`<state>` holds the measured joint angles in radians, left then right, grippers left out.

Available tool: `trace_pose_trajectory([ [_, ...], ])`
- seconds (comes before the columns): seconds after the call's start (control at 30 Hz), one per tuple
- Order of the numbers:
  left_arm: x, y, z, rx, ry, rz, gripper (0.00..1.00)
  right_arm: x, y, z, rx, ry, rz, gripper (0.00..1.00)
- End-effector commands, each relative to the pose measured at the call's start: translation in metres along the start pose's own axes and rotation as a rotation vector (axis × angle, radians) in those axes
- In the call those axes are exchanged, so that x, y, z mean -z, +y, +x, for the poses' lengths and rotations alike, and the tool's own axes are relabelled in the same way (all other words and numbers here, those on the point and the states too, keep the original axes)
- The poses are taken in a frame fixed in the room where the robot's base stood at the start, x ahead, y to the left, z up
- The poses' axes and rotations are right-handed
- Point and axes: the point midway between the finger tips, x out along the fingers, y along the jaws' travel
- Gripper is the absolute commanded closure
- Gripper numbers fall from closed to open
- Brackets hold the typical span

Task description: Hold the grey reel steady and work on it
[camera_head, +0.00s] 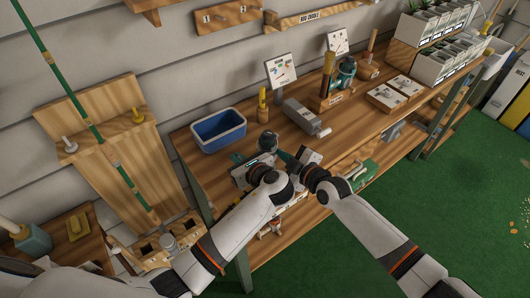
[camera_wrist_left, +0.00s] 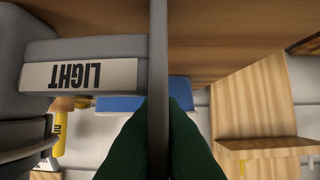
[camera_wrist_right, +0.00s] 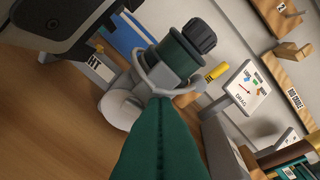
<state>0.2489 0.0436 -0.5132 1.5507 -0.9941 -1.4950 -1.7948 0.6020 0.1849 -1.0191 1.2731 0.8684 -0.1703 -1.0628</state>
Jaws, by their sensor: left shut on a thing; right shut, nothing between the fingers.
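The grey reel (camera_head: 267,142) is at the bench's front edge, between my two hands. In the right wrist view the reel (camera_wrist_right: 177,62) shows a green band, a dark ribbed knob and a curved grey wire. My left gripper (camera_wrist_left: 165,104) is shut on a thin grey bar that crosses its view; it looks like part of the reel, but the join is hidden. My right gripper (camera_wrist_right: 160,102) is shut and empty, its tips close to the wire; I cannot tell if they touch. A grey block labelled LIGHT (camera_wrist_left: 80,75) is beside my left fingers.
A blue bin (camera_head: 218,130) stands behind the reel on the wooden bench. A grey crank box (camera_head: 305,118), a DRAG card (camera_wrist_right: 245,90) and a green-and-wood device (camera_head: 340,80) stand to the right. A wooden rack (camera_head: 110,150) with a green rod is at left.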

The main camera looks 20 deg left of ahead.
Motion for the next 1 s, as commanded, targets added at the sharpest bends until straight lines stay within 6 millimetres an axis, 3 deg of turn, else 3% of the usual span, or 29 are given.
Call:
trace_pose_trajectory([
  [1.0,0.000,0.001,-0.001,-0.004,0.000,-0.001,1.00,0.011,0.002,0.002,-0.002,0.001,0.000,1.00],
])
